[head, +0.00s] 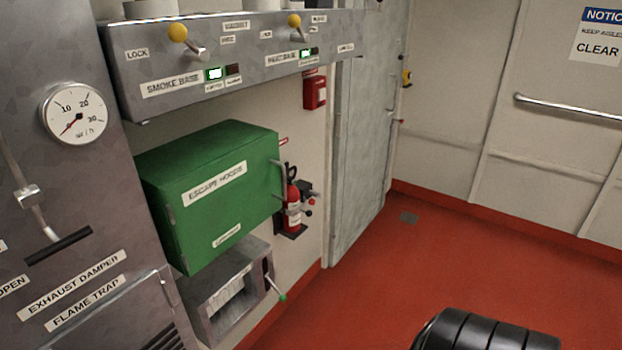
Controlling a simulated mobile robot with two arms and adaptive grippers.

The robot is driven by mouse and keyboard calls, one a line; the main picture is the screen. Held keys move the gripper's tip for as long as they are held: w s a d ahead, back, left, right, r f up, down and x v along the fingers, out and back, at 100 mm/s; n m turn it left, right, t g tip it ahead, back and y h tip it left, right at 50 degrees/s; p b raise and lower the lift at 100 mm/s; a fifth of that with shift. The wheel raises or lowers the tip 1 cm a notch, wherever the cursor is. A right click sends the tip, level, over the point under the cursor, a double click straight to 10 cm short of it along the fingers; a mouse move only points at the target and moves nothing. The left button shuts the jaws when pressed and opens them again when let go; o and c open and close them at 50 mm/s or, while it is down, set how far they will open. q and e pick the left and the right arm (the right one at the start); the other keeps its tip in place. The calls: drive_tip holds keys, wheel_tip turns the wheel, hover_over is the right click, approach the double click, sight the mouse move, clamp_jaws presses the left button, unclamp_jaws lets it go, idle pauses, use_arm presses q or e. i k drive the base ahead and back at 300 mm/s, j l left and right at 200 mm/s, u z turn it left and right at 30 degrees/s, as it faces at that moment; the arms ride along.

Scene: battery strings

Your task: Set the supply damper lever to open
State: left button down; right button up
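No lever in the head view carries a readable supply damper label. A metal lever (34,212) stands in a slot on the grey cabinet at the left, above a plate reading exhaust damper (72,284). Part of an "open" label shows at the left edge. A small lever with a green knob (282,297) sticks out from the right side of a grey box (225,295) low on the wall; the writing on this box is too small to read. Neither of my grippers is in view.
A green escape hoods box (205,190) juts from the wall. Above it, a grey panel (150,105) carries two yellow-knobbed levers. A fire extinguisher (292,205) hangs beside the green box. A black ribbed part, apparently mine, shows at bottom right. The red floor (400,265) is clear.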

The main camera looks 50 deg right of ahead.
sight(282, 297)
drive_tip(key=z, duration=1.4)
